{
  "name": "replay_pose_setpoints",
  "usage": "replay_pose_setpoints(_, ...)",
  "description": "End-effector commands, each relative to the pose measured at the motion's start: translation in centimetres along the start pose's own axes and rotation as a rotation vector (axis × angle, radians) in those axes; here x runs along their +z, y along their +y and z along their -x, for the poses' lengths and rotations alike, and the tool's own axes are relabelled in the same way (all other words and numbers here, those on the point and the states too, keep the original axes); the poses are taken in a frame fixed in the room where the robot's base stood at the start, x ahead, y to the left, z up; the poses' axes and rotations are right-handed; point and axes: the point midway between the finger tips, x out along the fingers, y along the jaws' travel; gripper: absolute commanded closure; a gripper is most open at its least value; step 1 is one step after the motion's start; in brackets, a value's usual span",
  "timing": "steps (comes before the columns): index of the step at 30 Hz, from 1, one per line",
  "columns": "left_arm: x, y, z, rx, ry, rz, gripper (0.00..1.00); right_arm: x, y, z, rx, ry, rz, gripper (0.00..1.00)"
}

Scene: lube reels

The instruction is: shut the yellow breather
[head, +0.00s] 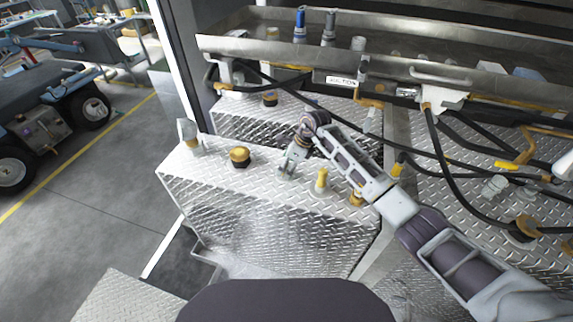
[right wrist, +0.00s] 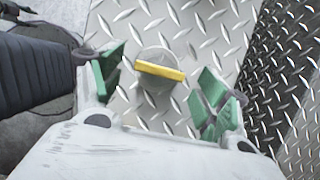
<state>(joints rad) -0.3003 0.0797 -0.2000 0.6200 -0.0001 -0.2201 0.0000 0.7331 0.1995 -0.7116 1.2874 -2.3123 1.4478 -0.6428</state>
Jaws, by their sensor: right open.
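The yellow breather (head: 321,181) stands on a round grey base on top of the near diamond-plate box, to the right of my right gripper in the head view. In the right wrist view its yellow bar (right wrist: 160,71) lies nearly crosswise over the grey disc. My right gripper (head: 287,168) is open and empty above the box top. In the right wrist view its green-padded fingers (right wrist: 160,88) are spread, with the breather showing between and beyond them, apart from both. My left gripper is not in view.
The near box (head: 270,215) also carries a gold cap (head: 240,157) and a grey fitting (head: 188,136) at its left. A brass fitting (head: 356,198) sits by my right forearm. Black hoses (head: 440,165) cross the right side. A metal tray (head: 400,64) stands behind.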

Motion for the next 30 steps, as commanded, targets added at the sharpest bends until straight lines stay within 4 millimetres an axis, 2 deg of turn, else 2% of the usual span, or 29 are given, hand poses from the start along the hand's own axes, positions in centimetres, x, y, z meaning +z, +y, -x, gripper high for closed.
replay_pose_setpoints(13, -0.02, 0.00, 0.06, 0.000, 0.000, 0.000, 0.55, -0.04, -0.03, -0.56, -0.001, 0.000, 0.000, 0.25)
replay_pose_setpoints(24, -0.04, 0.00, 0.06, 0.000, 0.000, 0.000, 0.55, -0.04, -0.03, -0.55, -0.001, 0.000, 0.000, 0.70)
replay_pose_setpoints(30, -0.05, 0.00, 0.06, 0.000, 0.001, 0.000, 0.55, -0.05, -0.03, -0.54, -0.004, 0.001, -0.004, 0.70)
